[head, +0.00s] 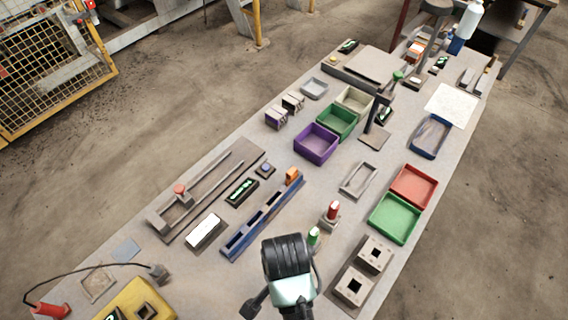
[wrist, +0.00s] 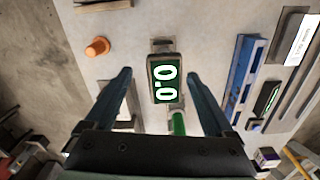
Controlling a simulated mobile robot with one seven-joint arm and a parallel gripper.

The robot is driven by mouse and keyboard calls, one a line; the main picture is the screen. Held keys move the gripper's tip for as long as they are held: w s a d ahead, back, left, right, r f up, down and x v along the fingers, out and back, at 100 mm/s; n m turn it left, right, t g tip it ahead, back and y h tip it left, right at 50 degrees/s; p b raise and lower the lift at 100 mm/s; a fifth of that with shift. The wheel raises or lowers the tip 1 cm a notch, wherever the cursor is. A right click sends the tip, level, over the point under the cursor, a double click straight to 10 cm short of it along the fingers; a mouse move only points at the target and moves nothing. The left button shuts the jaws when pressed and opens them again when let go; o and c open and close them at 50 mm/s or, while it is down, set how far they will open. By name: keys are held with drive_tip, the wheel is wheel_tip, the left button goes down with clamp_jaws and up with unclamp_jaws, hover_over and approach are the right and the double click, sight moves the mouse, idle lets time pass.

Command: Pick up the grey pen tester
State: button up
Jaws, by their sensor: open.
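The grey pen tester (wrist: 153,62) lies between the two fingers of my gripper (wrist: 158,77) in the wrist view. It is a small grey case with a black display reading 0.0 in large pale digits, edged in green. My gripper is open, with a finger on each side of it and a visible gap on both sides. The height of the fingertips above it is hard to judge. In the head view my dark wrist covers this area, and I cannot make out the tester or the fingertips there.
A green cylinder (wrist: 178,123) stands just beyond the tester, between the fingers. An orange cone (wrist: 97,47) is to the left. A long blue rack (head: 262,217) lies left of my arm. Grey hollow bricks (head: 353,286) are on the right. Red (head: 413,187) and green (head: 394,218) trays stand farther back.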

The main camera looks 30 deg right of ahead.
drive_tip(key=shift+w+f+p, duration=0.2)
drive_tip(key=shift+f+p, duration=0.15)
drive_tip(key=shift+f, duration=1.8)
drive_tip(key=shift+w+f+p, duration=0.15)
drive_tip(key=shift+f+p, duration=0.15)
drive_tip(key=shift+f, duration=1.85)
clamp_jaws()
